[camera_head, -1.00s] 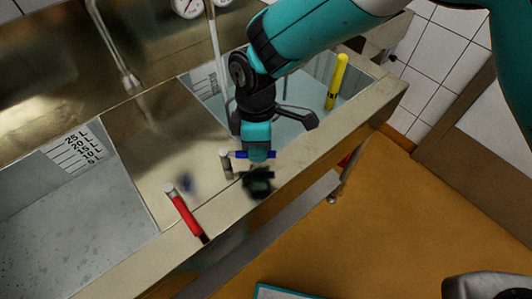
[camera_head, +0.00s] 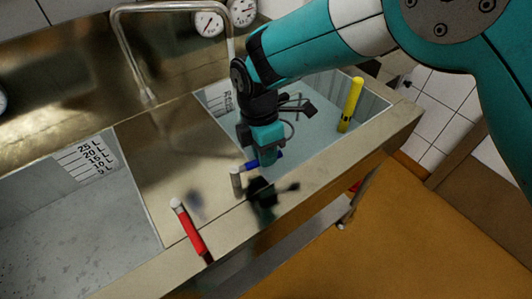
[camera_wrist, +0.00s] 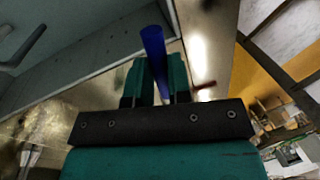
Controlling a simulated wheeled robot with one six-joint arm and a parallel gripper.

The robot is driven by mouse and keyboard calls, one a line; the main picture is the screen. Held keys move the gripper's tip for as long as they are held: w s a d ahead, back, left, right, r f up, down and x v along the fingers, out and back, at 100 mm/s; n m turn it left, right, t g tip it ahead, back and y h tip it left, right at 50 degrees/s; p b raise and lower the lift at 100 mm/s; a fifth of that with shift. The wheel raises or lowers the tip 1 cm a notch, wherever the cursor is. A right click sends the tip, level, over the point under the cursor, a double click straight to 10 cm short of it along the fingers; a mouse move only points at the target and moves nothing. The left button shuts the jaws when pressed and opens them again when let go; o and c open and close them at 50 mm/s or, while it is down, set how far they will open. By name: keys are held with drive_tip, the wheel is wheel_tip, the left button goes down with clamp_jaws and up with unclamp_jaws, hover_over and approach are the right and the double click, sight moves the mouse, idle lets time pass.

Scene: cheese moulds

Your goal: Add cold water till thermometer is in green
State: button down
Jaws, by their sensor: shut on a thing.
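My gripper (camera_head: 266,156) is shut on the blue lever handle (camera_head: 250,165), beside the right basin's near edge. In the wrist view the blue handle (camera_wrist: 153,45) stands between my two fingers. The handle meets a short grey post (camera_head: 236,182) on the counter. A yellow stick with dark bands (camera_head: 350,105), perhaps the thermometer, leans upright in the right basin (camera_head: 372,102); no green reading can be made out. The right basin seems to hold water. The tap (camera_head: 172,8) has its spout over that basin, partly hidden by my arm.
A red lever (camera_head: 190,232) sits on the counter's front rim to the left. The left basin (camera_head: 70,225) has a litre scale and looks empty. Two round dials (camera_head: 225,19) hang on the back wall. The orange floor (camera_head: 385,240) in front is clear.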

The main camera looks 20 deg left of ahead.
drive_tip(key=shift+a, duration=0.1)
drive_tip(key=c, duration=1.1)
unclamp_jaws()
drive_tip(key=shift+o, duration=0.2)
drive_tip(key=shift+r, duration=0.1)
wheel_tip(320, 180, up, 17)
drive_tip(key=w+a+b, duration=0.1)
drive_tip(key=w+a, duration=0.1)
drive_tip(key=shift+w, duration=0.2)
drive_tip(key=shift+a, duration=0.1)
